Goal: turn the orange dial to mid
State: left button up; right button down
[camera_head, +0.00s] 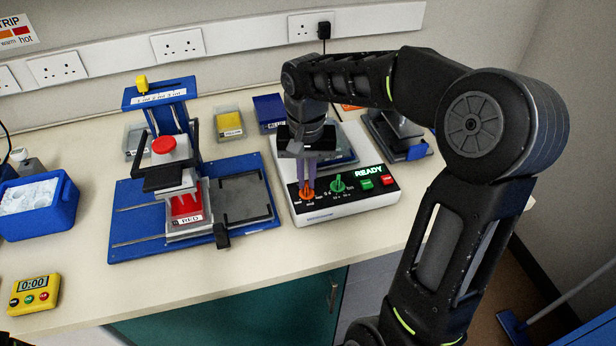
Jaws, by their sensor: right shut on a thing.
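The orange dial (304,195) is at the left of the black front panel on the white device (345,212). My right gripper (307,186) points down onto the dial from above, and its fingers are shut on it. The fingers cover part of the dial, and its exact pointer setting is too small to read. A green dial (338,184) stands just right of it on the same panel. My left gripper is not in view.
Left of the device stands a blue press rig (130,220) with a red-topped plunger (164,146). A blue ice box (40,205) and a yellow timer (34,292) are at far left. Green and red buttons (388,181) sit right of the dials. Bare bench lies in front.

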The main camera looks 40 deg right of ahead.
jog(key=shift+w+a+n, duration=0.1)
jog(key=shift+n, duration=1.5)
jog(key=c, duration=1.5)
grip_release()
jog(key=shift+c, duration=0.2)
notch_tip(320, 180, up, 8)
jog(key=shift+f+b, duration=0.1)
jog(key=shift+b, duration=0.3)
